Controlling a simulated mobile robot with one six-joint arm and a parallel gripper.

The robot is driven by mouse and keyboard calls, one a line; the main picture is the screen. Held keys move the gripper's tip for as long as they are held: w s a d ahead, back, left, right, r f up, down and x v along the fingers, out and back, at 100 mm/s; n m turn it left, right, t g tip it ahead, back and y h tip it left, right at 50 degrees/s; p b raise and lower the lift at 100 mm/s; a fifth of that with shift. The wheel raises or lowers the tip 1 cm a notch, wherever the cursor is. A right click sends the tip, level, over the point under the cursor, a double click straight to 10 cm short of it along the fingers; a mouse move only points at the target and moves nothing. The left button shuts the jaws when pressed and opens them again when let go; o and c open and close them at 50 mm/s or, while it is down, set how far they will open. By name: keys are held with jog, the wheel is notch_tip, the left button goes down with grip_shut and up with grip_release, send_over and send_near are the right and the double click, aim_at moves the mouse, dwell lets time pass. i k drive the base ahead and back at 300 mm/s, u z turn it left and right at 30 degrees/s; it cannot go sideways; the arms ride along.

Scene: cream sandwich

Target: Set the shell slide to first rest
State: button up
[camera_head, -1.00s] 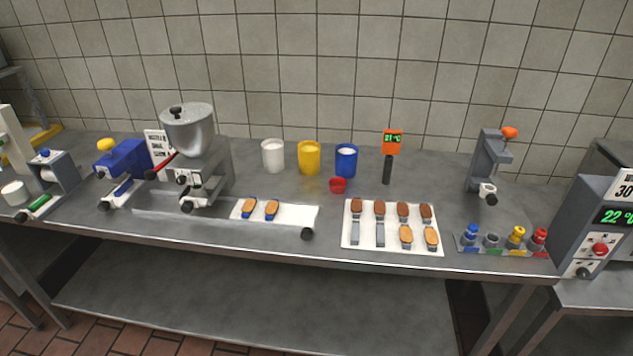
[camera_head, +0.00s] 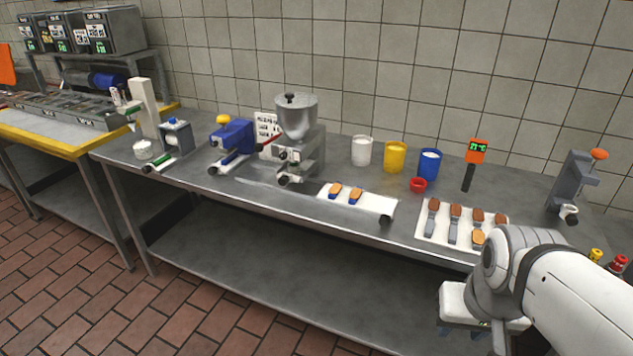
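The shell slide (camera_head: 371,204) is a white plate on the steel bench, at the right of the grey hopper machine (camera_head: 297,140). Two brown shells in blue holders (camera_head: 345,193) sit on its left part. A dark round knob (camera_head: 385,221) is at its front right corner. A metal track (camera_head: 262,189) runs left from the plate under the hopper's nozzle. My gripper (camera_head: 470,335) hangs low at the bottom right, in front of the bench edge and apart from the slide. Its fingers are cut off or too dark to tell their opening.
White, yellow and blue cups (camera_head: 395,157) and a small red cup (camera_head: 418,184) stand behind the slide. A thermometer (camera_head: 473,160) stands further right. A white tray of spatulas and shells (camera_head: 462,222) lies right of the slide, partly behind my arm. Bench front by the slide is clear.

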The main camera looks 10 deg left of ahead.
aim_at(385, 206)
jog(key=u, duration=0.7)
jog(key=k, duration=0.7)
jog(key=z, duration=0.2)
jog(key=i, duration=0.65)
jog(key=u, duration=0.15)
jog(key=k, duration=0.35)
jog(key=z, duration=0.8)
jog(key=i, duration=1.15)
jog(key=z, duration=0.15)
